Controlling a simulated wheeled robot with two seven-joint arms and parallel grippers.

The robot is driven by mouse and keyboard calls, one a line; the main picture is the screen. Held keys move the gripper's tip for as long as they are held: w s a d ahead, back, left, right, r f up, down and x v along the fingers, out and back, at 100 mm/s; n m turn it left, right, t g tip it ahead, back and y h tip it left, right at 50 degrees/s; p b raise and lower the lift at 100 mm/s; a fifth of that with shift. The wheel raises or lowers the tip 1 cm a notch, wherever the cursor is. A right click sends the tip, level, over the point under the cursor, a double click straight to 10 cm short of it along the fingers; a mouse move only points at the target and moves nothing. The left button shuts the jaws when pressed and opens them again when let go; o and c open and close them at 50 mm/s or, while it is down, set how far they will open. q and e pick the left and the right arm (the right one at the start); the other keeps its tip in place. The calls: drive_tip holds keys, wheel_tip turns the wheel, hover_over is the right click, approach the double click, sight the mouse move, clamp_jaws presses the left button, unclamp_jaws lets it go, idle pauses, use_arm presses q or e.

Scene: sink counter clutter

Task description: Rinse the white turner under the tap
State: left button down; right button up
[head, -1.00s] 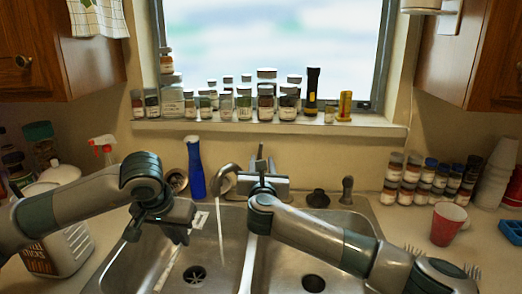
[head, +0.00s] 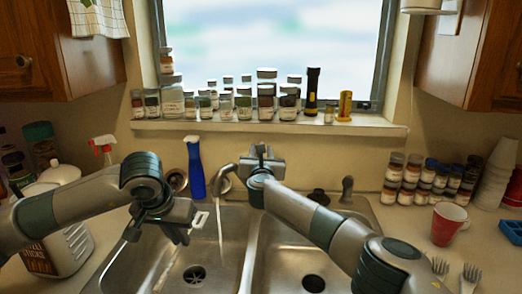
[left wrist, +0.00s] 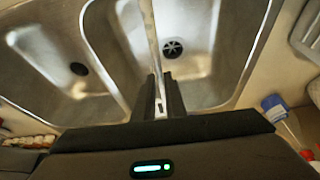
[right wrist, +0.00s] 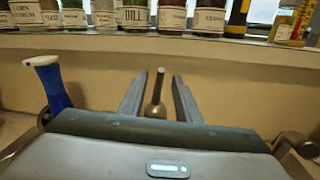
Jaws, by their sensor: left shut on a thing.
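My left gripper (head: 182,234) is shut on the white turner (head: 200,219) over the left sink basin, just left of the running water (head: 220,230). In the left wrist view a small pale part of the turner (left wrist: 160,107) shows between the fingers; most of it is hidden. The tap (head: 222,172) runs into the left basin. I cannot tell whether water touches the turner. My right gripper (right wrist: 158,95) is open, with the tap lever (right wrist: 155,100) standing between its fingers; contact is not clear.
The double sink (head: 190,268) has a divider between its basins. A blue spray bottle (head: 196,172) stands behind the left basin. A red cup (head: 447,224) and forks (head: 440,268) are on the right counter. Jars (head: 244,103) line the windowsill.

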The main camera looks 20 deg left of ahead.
drive_tip(key=shift+w+a, duration=0.2)
drive_tip(key=shift+w, duration=0.3)
drive_tip(key=shift+w, duration=0.1)
clamp_jaws()
